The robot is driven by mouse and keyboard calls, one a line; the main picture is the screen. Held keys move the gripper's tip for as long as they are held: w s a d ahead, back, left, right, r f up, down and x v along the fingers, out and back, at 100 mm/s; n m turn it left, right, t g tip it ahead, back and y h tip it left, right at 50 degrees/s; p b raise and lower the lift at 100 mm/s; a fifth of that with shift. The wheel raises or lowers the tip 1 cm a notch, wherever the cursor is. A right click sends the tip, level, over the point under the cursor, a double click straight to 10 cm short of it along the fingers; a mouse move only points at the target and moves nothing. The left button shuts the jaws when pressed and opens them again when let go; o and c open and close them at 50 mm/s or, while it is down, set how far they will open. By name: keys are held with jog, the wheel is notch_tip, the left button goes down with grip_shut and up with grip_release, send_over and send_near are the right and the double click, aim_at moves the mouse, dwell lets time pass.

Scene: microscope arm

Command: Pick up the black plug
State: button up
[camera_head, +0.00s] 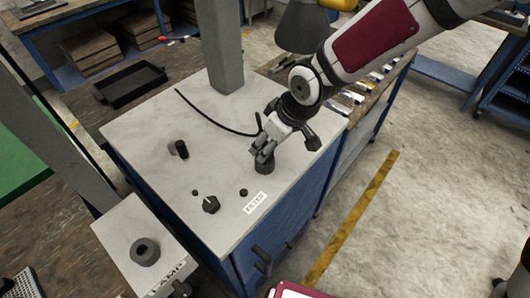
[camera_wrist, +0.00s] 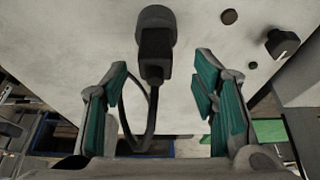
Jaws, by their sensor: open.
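The black plug (camera_wrist: 154,62) sits in a round dark socket (camera_wrist: 155,20) on the pale top, with its cable (camera_wrist: 135,145) looping down from it in the wrist view. In the head view the socket (camera_head: 265,163) shows just below my gripper (camera_head: 264,150), which mostly hides the plug; the cable (camera_head: 210,117) runs off to the upper left. My gripper (camera_wrist: 161,88) is open, its green-padded fingers apart on the left and right of the plug. I see no clear contact between them and the plug.
The cabinet top (camera_head: 150,125) holds a black knob (camera_head: 210,204), a dark switch-like piece (camera_head: 178,149) and a FILTER label (camera_head: 256,202). A LAMP panel with an empty round socket (camera_head: 145,252) stands lower left. A grey column (camera_head: 219,45) rises behind.

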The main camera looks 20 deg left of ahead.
jog(key=shift+w+p+x, duration=0.15)
jog(key=shift+x, duration=1)
jog(key=shift+w+p+x, duration=0.15)
jog(key=shift+x, duration=1.05)
jog(key=shift+c, duration=0.5)
jog(key=shift+r, duration=0.1)
grip_shut()
